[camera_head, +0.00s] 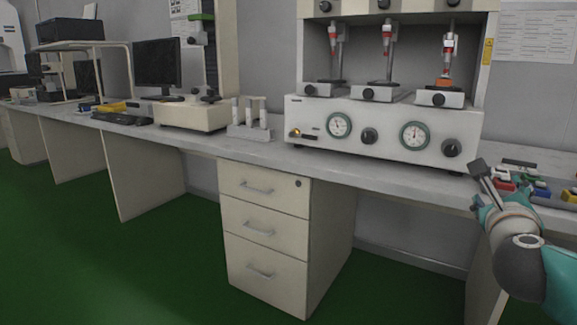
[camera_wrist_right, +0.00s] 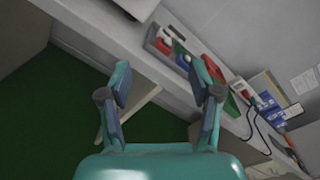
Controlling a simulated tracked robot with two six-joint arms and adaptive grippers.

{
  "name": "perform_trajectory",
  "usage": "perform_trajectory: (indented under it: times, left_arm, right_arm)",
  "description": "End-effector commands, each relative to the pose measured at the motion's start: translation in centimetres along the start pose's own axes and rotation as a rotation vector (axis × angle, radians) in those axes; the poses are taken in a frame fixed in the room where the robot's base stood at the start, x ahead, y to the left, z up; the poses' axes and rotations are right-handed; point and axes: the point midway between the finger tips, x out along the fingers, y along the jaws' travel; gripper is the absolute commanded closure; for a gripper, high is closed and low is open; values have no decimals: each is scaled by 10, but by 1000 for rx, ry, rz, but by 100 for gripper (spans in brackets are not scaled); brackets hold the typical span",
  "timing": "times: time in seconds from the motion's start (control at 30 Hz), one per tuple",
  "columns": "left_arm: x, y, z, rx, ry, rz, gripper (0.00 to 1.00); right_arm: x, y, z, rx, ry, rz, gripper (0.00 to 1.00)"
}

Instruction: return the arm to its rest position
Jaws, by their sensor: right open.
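My right gripper (camera_head: 481,182) is at the right of the head view, by the front edge of the grey bench (camera_head: 250,150). In the right wrist view its two fingers (camera_wrist_right: 160,90) stand apart with nothing between them. Past the fingers that view shows the bench edge, a pale panel below it and green floor. My left gripper is not in either view.
A test machine (camera_head: 385,132) with dials and several holders stands on the bench left of the gripper. A tray of coloured parts (camera_head: 555,199) lies close to its right. A drawer unit (camera_head: 265,235) is under the bench. The green floor (camera_head: 150,270) in front is clear.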

Motion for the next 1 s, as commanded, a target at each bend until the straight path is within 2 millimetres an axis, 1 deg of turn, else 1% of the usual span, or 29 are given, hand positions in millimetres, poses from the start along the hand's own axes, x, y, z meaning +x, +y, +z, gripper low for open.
perform_trajectory:
  times: [0.03,0.1,0.27,0.3,0.37,0.47,0.57,0.6,0.63,0.67,0.7,0.77,0.8,0.87,0.9,0.97,1.0]
  left_arm:
    - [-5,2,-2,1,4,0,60]
    - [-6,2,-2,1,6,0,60]
    - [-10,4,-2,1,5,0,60]
    - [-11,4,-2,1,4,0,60]
    - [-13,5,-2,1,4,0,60]
    - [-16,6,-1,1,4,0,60]
    - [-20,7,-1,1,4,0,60]
    - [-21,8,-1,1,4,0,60]
    - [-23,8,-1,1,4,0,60]
    - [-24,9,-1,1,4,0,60]
    - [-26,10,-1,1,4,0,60]
    - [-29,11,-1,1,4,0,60]
    - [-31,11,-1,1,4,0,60]
    - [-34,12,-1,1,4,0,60]
    - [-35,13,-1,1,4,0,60]
    - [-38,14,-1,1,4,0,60]
    - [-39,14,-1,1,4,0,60]
  right_arm:
    - [8,10,-5,-18,21,15,37]
    - [15,23,-13,-35,41,32,37]
    - [28,56,-34,-82,89,80,37]
    - [32,67,-41,-100,103,97,37]
    - [36,83,-52,-129,121,122,37]
    - [41,114,-73,-188,151,173,37]
    - [43,152,-100,-269,178,243,37]
    - [42,171,-114,-314,188,282,37]
    - [41,186,-125,-351,194,313,37]
    - [38,204,-138,-397,200,354,37]
    - [33,227,-156,-462,203,411,37]
    - [21,262,-184,-569,199,505,37]
    - [10,285,-202,-641,190,572,37]
    - [-9,317,-229,-751,165,678,37]
    - [-24,337,-247,-823,143,752,37]
    - [-51,365,-273,-930,96,868,37]
    - [-71,382,-289,-1000,55,947,37]
